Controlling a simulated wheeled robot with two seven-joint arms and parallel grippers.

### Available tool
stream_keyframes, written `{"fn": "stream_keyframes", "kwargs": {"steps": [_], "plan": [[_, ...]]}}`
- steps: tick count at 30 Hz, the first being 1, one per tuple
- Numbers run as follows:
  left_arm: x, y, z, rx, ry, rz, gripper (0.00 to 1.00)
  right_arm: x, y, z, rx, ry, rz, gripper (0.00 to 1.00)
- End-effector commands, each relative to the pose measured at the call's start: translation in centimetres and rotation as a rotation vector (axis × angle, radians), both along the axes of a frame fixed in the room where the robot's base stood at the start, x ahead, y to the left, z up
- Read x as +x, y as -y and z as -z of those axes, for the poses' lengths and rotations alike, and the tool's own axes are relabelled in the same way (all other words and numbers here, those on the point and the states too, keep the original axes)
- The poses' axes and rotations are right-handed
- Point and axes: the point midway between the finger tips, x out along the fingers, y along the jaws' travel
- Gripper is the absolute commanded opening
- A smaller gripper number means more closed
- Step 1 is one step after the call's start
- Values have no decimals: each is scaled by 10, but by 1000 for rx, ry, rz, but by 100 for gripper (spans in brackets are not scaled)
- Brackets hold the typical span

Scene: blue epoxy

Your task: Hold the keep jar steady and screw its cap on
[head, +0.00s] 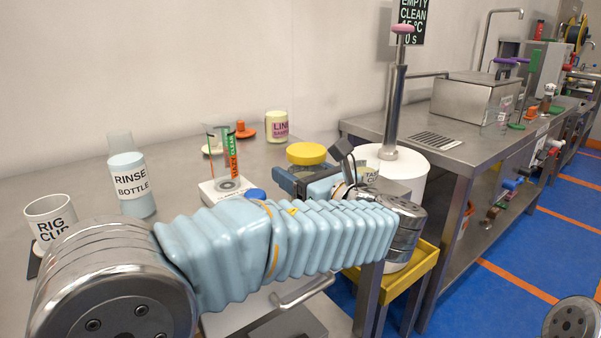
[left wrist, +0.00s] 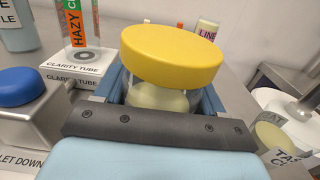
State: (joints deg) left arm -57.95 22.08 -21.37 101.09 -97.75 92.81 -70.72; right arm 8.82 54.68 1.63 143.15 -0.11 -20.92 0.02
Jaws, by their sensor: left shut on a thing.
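The keep jar appears to be the clear jar with pale yellow contents (left wrist: 158,97) in the left wrist view; I cannot read a label on it. Its wide yellow cap (left wrist: 172,55) sits on its mouth and also shows in the head view (head: 307,153). I cannot tell how tightly the cap is seated. My left gripper (head: 316,180) is shut on the jar's body, below the cap, with a blue finger on each side. The arm and gripper hide most of the jar in the head view. My right gripper is in neither view.
A blue-topped item (left wrist: 19,86) is close left of the gripper. A line sample jar (head: 277,127) stands behind; a white bucket (head: 408,178) stands right.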

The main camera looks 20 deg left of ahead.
Motion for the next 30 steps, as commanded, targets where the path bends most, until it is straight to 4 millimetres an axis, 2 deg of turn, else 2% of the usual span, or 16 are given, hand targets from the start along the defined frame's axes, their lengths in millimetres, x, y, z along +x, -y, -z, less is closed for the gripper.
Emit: {"fn": "stream_keyframes", "kwargs": {"steps": [4,5,9,20,23,30], "plan": [[0,0,3,0,0,0,0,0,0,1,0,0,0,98],[0,0,3,0,0,0,74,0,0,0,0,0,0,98],[0,0,3,0,0,0,95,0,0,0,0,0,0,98],[-1,2,-1,0,0,1,95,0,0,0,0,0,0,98],[-8,12,0,1,1,3,95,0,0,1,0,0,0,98],[-40,53,0,1,0,3,95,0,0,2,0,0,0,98]]}}
